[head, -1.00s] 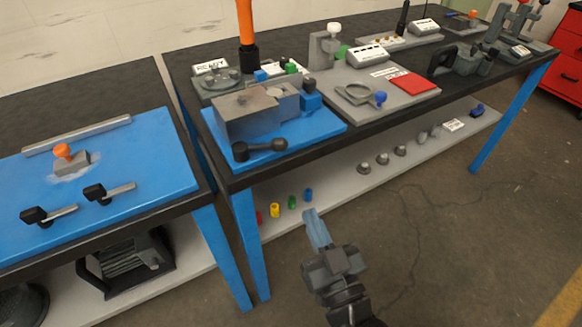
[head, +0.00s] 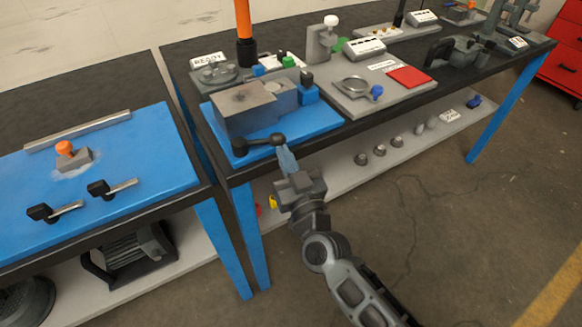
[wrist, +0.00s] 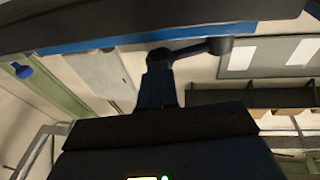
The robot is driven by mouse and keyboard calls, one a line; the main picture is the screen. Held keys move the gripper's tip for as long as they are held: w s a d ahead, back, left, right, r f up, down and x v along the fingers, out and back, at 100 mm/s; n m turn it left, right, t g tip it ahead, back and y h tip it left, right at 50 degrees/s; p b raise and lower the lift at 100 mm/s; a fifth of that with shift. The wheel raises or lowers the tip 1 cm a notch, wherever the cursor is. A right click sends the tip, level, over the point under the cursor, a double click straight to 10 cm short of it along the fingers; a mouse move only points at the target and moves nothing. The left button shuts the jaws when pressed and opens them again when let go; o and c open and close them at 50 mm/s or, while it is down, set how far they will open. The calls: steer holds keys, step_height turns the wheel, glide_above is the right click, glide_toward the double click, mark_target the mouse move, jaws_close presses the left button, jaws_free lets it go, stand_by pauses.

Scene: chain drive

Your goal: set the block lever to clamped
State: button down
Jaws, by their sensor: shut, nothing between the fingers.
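The block lever (head: 259,142) is a dark bar with a rounded knob at each end. It lies roughly crosswise at the front of a grey block (head: 236,112) on a blue plate (head: 318,122). My gripper (head: 286,158) is shut and empty, its pale blue fingers pointing up at the lever's right end in the head view. In the wrist view the lever (wrist: 190,49) crosses just beyond my dark fingertips (wrist: 158,68), which overlap one of its ends. I cannot tell whether they touch. No lever marking is readable.
The black bench edge (head: 300,152) runs close beside my gripper. A fixture plate with a ring (head: 355,84) and a red pad (head: 410,76) stands to the right. A lower shelf (head: 340,172) holds small parts. Open floor lies in front.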

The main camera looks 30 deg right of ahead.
mark_target(288, 145)
steer(key=shift+w, duration=0.1)
steer(key=w+d, duration=0.2)
steer(key=w, duration=0.1)
steer(key=shift+d, duration=0.2)
stand_by(0.3)
